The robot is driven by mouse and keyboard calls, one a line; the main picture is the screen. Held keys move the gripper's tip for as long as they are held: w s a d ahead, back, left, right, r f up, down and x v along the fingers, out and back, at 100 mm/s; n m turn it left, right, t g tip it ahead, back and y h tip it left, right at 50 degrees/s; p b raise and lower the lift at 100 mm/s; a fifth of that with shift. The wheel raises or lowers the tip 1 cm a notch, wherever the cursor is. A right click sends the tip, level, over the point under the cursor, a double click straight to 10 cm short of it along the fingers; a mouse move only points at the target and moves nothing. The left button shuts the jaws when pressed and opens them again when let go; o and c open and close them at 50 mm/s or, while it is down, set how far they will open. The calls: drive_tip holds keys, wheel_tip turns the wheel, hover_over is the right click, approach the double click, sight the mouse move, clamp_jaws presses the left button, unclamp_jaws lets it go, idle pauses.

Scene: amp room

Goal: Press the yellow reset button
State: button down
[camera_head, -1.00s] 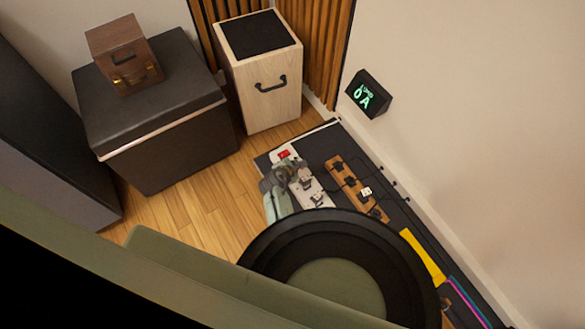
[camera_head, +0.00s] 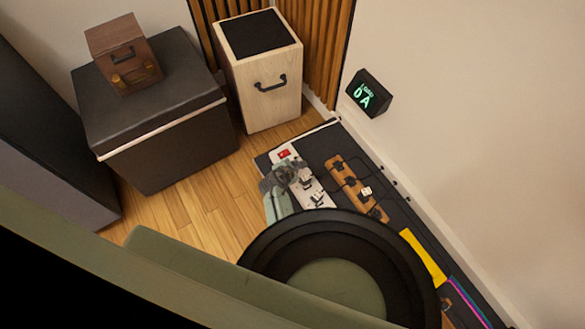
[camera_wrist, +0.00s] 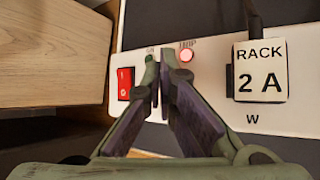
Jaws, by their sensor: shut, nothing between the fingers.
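No yellow button shows in either view; part of the strip is hidden behind my fingers. The white power strip (camera_wrist: 210,75) crosses the wrist view, with a red rocker switch (camera_wrist: 125,84) left of my fingers. A small round red-pink light (camera_wrist: 186,55) sits just right of my fingertips, under small lettering that is hard to read. My gripper (camera_wrist: 155,70) is shut and empty over the strip, between switch and light; I cannot tell whether it touches. In the head view, my gripper (camera_head: 270,181) is beside the strip (camera_head: 318,197), near its red switch (camera_head: 284,154).
A plug labelled RACK 2 A (camera_wrist: 260,72) stands on the strip at right. A wooden block with black plugs (camera_head: 355,187) lies alongside. A wall display (camera_head: 369,94) reads 0 A. A pale wooden cabinet (camera_head: 265,90) stands behind. A yellow strip (camera_head: 423,257) lies further right.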

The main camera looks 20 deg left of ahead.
drive_tip(key=shift+s+f+b, duration=0.25)
drive_tip(key=shift+f+b, duration=0.45)
drive_tip(key=shift+f, duration=0.3)
idle(0.9)
drive_tip(key=shift+s, duration=0.1)
drive_tip(key=shift+s+d+r+p, duration=0.1)
drive_tip(key=shift+s+d+p, duration=0.15)
drive_tip(key=shift+p, duration=0.4)
drive_tip(key=shift+r, duration=0.1)
drive_tip(key=r+p, duration=0.2)
drive_tip(key=r, duration=0.1)
drive_tip(key=r+p, duration=0.3)
drive_tip(key=shift+w+a+p, duration=0.1)
drive_tip(key=shift+w+p, duration=0.1)
drive_tip(key=shift+p, duration=0.1)
drive_tip(key=shift+f, duration=0.1)
idle(0.3)
